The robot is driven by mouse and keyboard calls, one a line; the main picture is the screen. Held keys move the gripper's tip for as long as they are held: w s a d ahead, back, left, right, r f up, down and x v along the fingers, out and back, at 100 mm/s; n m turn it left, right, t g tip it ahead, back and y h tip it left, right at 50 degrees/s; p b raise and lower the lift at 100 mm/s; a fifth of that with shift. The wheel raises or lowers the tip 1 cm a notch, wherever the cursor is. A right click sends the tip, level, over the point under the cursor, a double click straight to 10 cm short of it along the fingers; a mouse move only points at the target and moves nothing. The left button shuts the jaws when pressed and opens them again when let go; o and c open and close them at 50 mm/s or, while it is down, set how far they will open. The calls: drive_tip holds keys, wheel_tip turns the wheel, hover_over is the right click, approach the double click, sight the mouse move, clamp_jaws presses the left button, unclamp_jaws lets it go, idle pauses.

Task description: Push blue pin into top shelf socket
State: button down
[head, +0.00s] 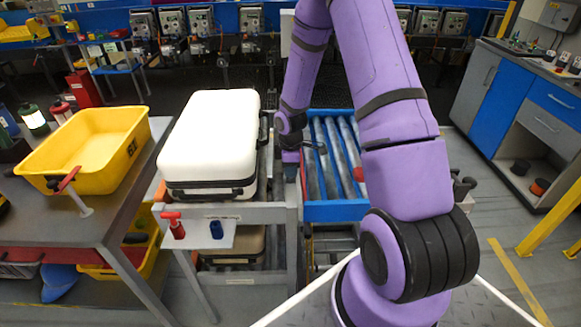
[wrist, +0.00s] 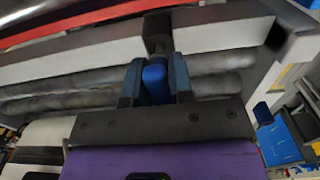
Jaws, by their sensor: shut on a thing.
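My gripper (wrist: 156,88) is shut on a blue pin (wrist: 154,78), which sits between the two dark blue fingers in the wrist view. The pin's far end meets or lies just in front of a dark socket-like bracket (wrist: 158,38) on a pale grey beam; I cannot tell how deep it sits. In the head view my gripper (head: 291,172) points down at the right side of the grey rack (head: 290,213), between the white case and the blue roller conveyor. The pin is hidden there.
A white case (head: 212,135) lies on the rack's top level. A small front plate (head: 205,243) holds a red-handled piece (head: 175,226) and a blue piece (head: 216,230). The blue roller conveyor (head: 335,211) is close on the right. A yellow bin (head: 92,150) stands left.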

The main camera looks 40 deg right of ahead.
drive_tip(key=shift+f, duration=1.15)
drive_tip(key=c, duration=0.9)
unclamp_jaws()
drive_tip(key=shift+r, duration=0.1)
wheel_tip(320, 180, up, 11)
drive_tip(key=shift+f, duration=0.15)
drive_tip(key=s+a+r+m+t+h, duration=0.1)
drive_tip(key=s+a+r+m, duration=0.1)
drive_tip(key=r, duration=0.5)
drive_tip(key=s+a+r+m, duration=0.1)
drive_tip(key=a+r, duration=0.1)
drive_tip(key=r, duration=0.5)
drive_tip(key=s+a+r+m+t, duration=0.1)
drive_tip(key=s+a+r+m, duration=0.1)
drive_tip(key=s+r, duration=0.4)
drive_tip(key=s+a+r+m+t, duration=0.1)
drive_tip(key=s+a+r+m, duration=0.2)
drive_tip(key=s+r, duration=0.3)
drive_tip(key=s+a+r+m+t+y, duration=0.1)
drive_tip(key=s+a+r+m+t, duration=0.1)
drive_tip(key=s+r, duration=0.4)
drive_tip(key=shift+s+a+r+m, duration=0.1)
drive_tip(key=shift+s+a+m, duration=0.2)
drive_tip(key=shift+s, duration=0.6)
drive_tip(key=shift+s+a+r+m, duration=0.1)
drive_tip(key=shift+s+a, duration=0.3)
drive_tip(key=shift+s, duration=0.55)
drive_tip(key=shift+s+a+m, duration=0.2)
drive_tip(key=shift+s+a, duration=0.15)
drive_tip(key=shift+s, duration=0.55)
